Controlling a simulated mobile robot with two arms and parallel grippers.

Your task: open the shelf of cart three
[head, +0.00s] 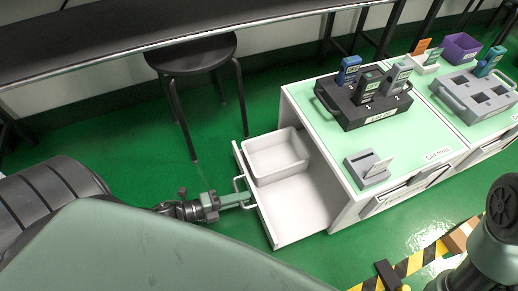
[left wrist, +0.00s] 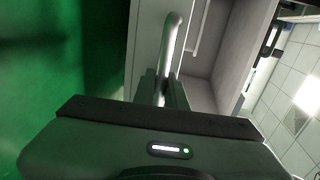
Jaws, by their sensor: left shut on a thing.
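The cart (head: 335,185) is white with a pale green top, and its front label (head: 438,154) is small but seems to read "Cart three". Its shelf is a white drawer (head: 297,212) that stands pulled out from the left side, with a light grey bin (head: 275,155) inside. My left gripper (head: 236,199) is shut on the drawer's bar handle (head: 237,183). The left wrist view shows the handle (left wrist: 172,45) between the fingers (left wrist: 160,88), with the drawer's inside behind. My right arm (head: 492,245) shows at the lower right; its gripper is not visible.
A black tester holder (head: 362,108) and a grey stand (head: 367,170) are on the cart top. Another cart with a grey holder (head: 478,96) adjoins at right. A black stool (head: 192,53) stands behind the drawer. Green floor left of the drawer is clear.

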